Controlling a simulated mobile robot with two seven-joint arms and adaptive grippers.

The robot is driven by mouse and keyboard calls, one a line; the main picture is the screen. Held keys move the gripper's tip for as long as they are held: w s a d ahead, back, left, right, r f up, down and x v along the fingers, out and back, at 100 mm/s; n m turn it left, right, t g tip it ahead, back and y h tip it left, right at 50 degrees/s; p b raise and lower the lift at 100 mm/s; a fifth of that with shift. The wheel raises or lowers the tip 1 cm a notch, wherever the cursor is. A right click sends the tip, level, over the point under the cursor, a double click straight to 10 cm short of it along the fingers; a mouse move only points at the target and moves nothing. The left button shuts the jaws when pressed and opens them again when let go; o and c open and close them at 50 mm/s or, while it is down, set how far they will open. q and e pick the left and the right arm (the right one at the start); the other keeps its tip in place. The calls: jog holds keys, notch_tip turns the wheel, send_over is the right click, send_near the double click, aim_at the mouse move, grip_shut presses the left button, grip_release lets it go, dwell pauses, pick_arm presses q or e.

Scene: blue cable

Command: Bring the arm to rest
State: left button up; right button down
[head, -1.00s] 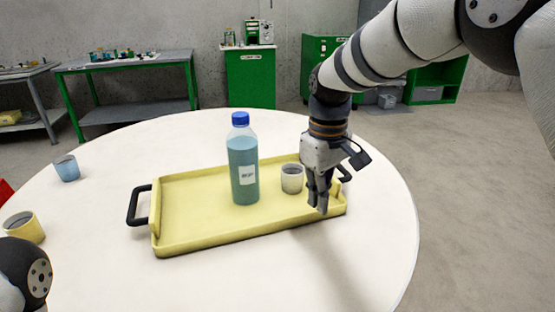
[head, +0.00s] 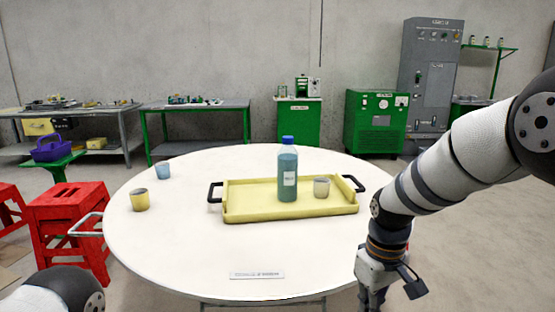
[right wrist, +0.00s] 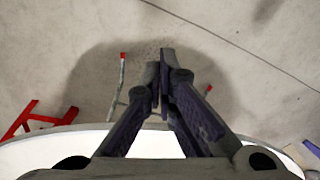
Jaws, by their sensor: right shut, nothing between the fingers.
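My right arm comes in from the right in the head view. Its gripper (head: 372,296) points down at the table's front right edge, away from the tray. In the right wrist view the fingers (right wrist: 161,85) are together with nothing between them, over bare floor and the table's white edge. Of my left arm only a rounded dark and white link shows at the bottom left of the head view; its gripper is out of view.
The round white table (head: 160,255) bears a yellow tray (head: 245,214) with a blue-capped bottle (head: 288,175) and a pale cup (head: 321,187). A yellow cup (head: 139,200) and a blue cup (head: 162,170) stand at left.

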jog(key=s+d+f+m+g, duration=0.1)
jog(key=s+d+f+m, duration=0.1)
jog(key=s+f, duration=1.3)
pick_arm(q)
jog(key=shift+t, duration=0.4)
jog(key=w+r+p, duration=0.1)
jog(key=w, duration=0.1)
jog(key=w+r, duration=0.1)
jog(key=shift+w+r+p, duration=0.1)
jog(key=shift+w+p, duration=0.25)
jog(key=shift+w, duration=0.05)
pick_arm(e)
jog(key=s+d+f+m, duration=0.1)
jog(key=s, duration=1.1)
jog(key=s+d+f+m+g, duration=0.1)
jog(key=s+m, duration=0.1)
jog(key=s, duration=1.1)
jog(key=shift+d, duration=0.4)
